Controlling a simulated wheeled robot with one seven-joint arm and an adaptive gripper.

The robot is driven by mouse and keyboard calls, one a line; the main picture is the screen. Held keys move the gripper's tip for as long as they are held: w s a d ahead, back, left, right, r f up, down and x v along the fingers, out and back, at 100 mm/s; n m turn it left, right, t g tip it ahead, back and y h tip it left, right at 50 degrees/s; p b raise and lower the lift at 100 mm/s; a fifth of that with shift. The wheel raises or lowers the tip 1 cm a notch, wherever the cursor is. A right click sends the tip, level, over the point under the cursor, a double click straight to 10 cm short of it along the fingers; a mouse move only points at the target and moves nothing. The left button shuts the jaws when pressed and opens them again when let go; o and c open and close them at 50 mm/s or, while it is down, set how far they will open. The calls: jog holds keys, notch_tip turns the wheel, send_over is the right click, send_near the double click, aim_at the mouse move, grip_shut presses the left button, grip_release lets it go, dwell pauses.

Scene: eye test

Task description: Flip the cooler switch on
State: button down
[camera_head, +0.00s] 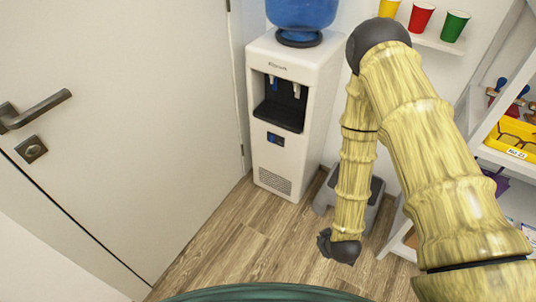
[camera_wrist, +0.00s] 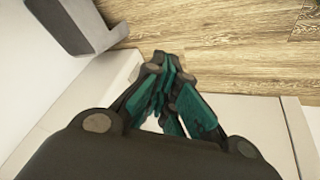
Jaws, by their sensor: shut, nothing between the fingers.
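The white water cooler (camera_head: 277,170) stands upright in the head view, beside the door, with a blue bottle (camera_head: 302,12) on top. Its switch (camera_head: 274,138) is on a small dark panel on the front, below the tap recess; it shows some blue, but its position is too small to tell. My gripper (camera_wrist: 167,62) has teal-lined fingers drawn together, with nothing between them, in the wrist view. In the head view the dark end of my arm hangs low, to the right of the cooler and apart from its switch; the fingertips cannot be made out there.
A closed white door (camera_head: 130,120) with a dark handle (camera_head: 36,110) is on the left. A grey stool-like object (camera_head: 372,207) is right of the cooler. White shelves with a yellow bin (camera_head: 515,140) stand at the right. Wooden floor (camera_head: 230,250) in front of the cooler is clear.

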aim_at(272, 139)
jog(key=w+a+f+n+t+y+b, duration=0.1)
jog(key=w+a+f+n+t+b, duration=0.25)
jog(key=w, duration=0.55)
jog(key=w+a+f+n+t+b, duration=0.1)
jog(key=w+a+n+t+b, duration=0.15)
jog(key=w+a+b, duration=0.55)
jog(key=w+a+r+n+t+y+b, duration=0.1)
jog(key=w+a+n+b, duration=0.3)
jog(key=w, duration=0.4)
jog(key=w+a+r+n+t+y+b, duration=0.2)
jog(key=w+a+r+n+t+b, duration=0.1)
jog(key=w, duration=0.5)
jog(key=shift+a+n+t+b, duration=0.4)
jog(key=shift+n+t, duration=0.1)
jog(key=shift+t, duration=0.1)
jog(key=shift+w, duration=0.1)
jog(key=w+f+b, duration=0.1)
jog(key=w+b, duration=0.2)
jog(key=w, duration=1)
jog(key=shift+a+f+b, duration=0.2)
jog(key=shift+a+b, duration=0.05)
jog(key=shift+b, duration=0.15)
